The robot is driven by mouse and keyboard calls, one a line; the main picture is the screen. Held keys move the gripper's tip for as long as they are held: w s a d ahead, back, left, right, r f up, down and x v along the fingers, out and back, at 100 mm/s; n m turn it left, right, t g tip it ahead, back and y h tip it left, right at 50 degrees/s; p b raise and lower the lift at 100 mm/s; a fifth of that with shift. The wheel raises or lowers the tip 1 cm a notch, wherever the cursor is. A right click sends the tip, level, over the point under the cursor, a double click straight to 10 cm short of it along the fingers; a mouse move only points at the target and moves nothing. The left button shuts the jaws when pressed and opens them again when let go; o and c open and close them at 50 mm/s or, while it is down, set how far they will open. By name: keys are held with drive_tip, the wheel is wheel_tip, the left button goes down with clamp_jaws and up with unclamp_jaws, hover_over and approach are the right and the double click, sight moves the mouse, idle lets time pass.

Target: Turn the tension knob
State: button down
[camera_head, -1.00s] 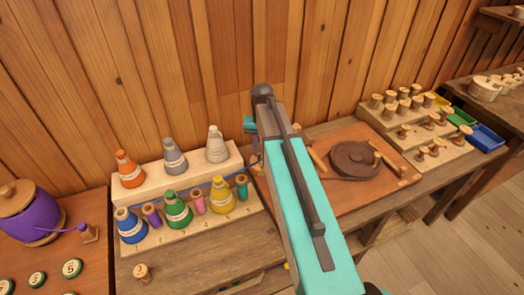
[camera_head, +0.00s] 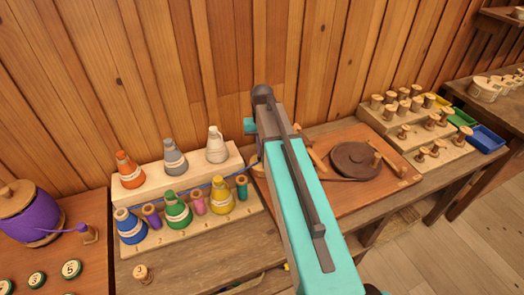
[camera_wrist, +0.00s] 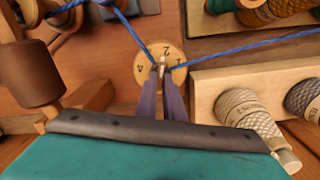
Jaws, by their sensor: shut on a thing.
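The tension knob (camera_wrist: 174,49) is a round pale wooden dial with dark numbers, among them a 2 and a 4, in the upper middle of the wrist view. A small upright grip stands out at its centre. My gripper (camera_wrist: 162,72) is shut on this grip, with its two dark fingers on either side of it. The fingers cover the lower part of the dial. In the head view my arm hides the gripper and the knob.
A blue thread (camera_wrist: 255,47) runs close on both sides of the knob. A brown wooden cylinder (camera_wrist: 30,72) is at left. In the head view, a dark round wheel (camera_head: 355,160) lies on a board.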

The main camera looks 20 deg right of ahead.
drive_tip(key=n, duration=0.8)
drive_tip(key=shift+a+b, duration=0.1)
drive_tip(key=shift+b, duration=0.2)
idle(0.4)
drive_tip(key=c, duration=1.9)
unclamp_jaws()
drive_tip(key=shift+o, duration=0.2)
drive_tip(key=shift+r, duration=0.15)
wheel_tip(320, 180, up, 14)
drive_tip(key=b, duration=0.3)
drive_tip(key=shift+f, duration=0.25)
